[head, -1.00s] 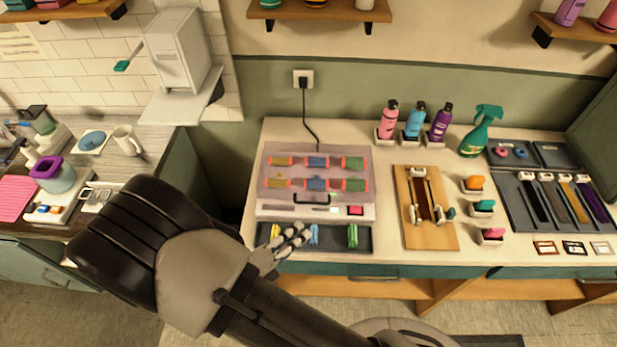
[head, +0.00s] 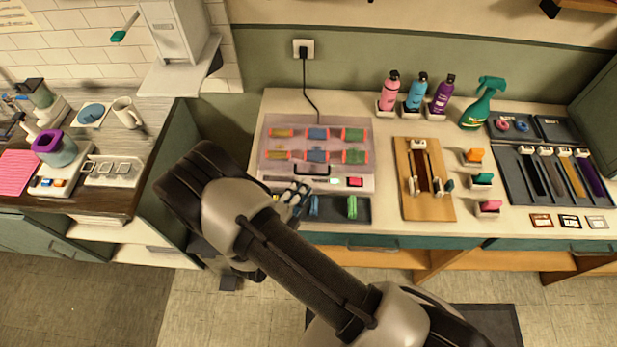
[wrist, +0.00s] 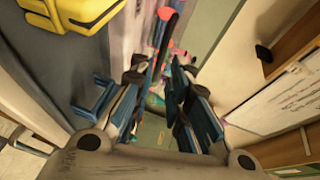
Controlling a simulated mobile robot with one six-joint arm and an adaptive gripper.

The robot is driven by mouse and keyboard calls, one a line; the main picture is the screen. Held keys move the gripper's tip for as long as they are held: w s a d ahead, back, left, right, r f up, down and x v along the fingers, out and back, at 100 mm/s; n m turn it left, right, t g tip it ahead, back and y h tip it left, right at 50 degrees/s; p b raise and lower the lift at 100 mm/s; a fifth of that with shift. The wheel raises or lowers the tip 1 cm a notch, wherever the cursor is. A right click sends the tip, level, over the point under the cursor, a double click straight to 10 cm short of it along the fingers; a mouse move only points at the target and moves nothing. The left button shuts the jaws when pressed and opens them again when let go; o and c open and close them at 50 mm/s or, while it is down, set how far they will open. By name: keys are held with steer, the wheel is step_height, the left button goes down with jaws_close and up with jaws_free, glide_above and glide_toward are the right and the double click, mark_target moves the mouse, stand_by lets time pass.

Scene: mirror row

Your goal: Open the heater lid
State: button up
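The heater (head: 364,184) is a pale box with a translucent pinkish lid (head: 298,141), which is shut over several coloured rollers. My gripper (head: 292,197) is at the heater's front left, above the clip tray's left part. In the wrist view my gripper (wrist: 158,100) has its two fingers apart. A dark bar (wrist: 164,45) shows just beyond and between the fingertips; I cannot tell whether they touch it.
A dark tray (head: 333,216) with blue and green clips lies before the heater; a yellow clip (wrist: 75,14) is close in the wrist view. A wooden board (head: 430,208) with a strap stands to the right. A power cord (head: 306,85) runs behind.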

steer(key=x, duration=0.5)
steer(key=shift+c, duration=0.5)
jaws_close()
